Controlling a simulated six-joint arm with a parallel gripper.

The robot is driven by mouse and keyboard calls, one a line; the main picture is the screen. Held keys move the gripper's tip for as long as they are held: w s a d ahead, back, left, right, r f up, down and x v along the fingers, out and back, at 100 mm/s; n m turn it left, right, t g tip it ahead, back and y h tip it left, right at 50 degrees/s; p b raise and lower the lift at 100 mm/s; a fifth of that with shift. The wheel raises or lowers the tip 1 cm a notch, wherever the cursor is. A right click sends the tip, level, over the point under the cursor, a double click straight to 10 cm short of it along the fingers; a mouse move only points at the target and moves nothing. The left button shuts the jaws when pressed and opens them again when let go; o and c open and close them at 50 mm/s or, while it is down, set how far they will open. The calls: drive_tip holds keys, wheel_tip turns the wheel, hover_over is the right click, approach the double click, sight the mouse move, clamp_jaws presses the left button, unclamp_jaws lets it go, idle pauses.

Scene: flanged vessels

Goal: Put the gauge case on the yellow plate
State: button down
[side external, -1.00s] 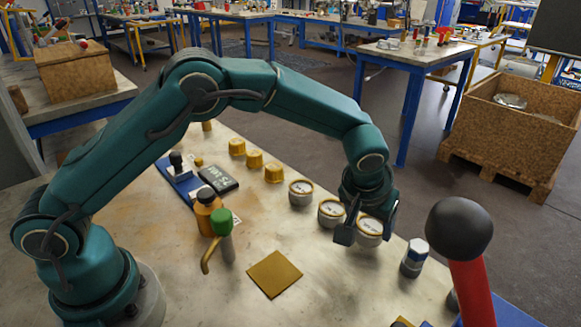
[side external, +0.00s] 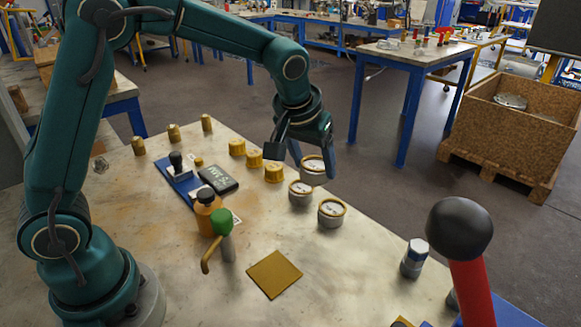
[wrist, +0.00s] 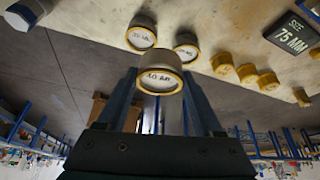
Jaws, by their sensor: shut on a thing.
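My gripper (side external: 311,162) is shut on a gauge case (side external: 314,172), a grey round case with a brass rim and white dial. In the wrist view this gauge case (wrist: 160,80) sits between the fingertips, its dial printed with what looks like 40 MM. Two similar gauge cases, a nearer one (side external: 331,213) and a farther one (side external: 300,194), stand on the bench; their print is too small to read surely. The yellow plate (side external: 274,274), a flat square, lies bare on the bench, front left of the gauges and well away from my gripper.
A black sign (side external: 218,180) reads SIZE 75 MM in the wrist view. A blue-white fitting (side external: 414,257) and red black-knobbed lever (side external: 465,250) are right.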

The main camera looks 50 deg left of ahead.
drive_tip(key=s+d, duration=0.3)
drive_tip(key=s, duration=0.4)
drive_tip(key=s+d, duration=0.2)
drive_tip(key=s, duration=0.5)
drive_tip(key=shift+m, duration=0.5)
drive_tip(key=f, duration=0.5)
drive_tip(key=shift+s+d, duration=0.15)
drive_tip(key=shift+s, duration=0.15)
drive_tip(key=shift+f, duration=2.3)
drive_tip(key=shift+f, duration=0.15)
drive_tip(key=shift+c, duration=0.2)
unclamp_jaws()
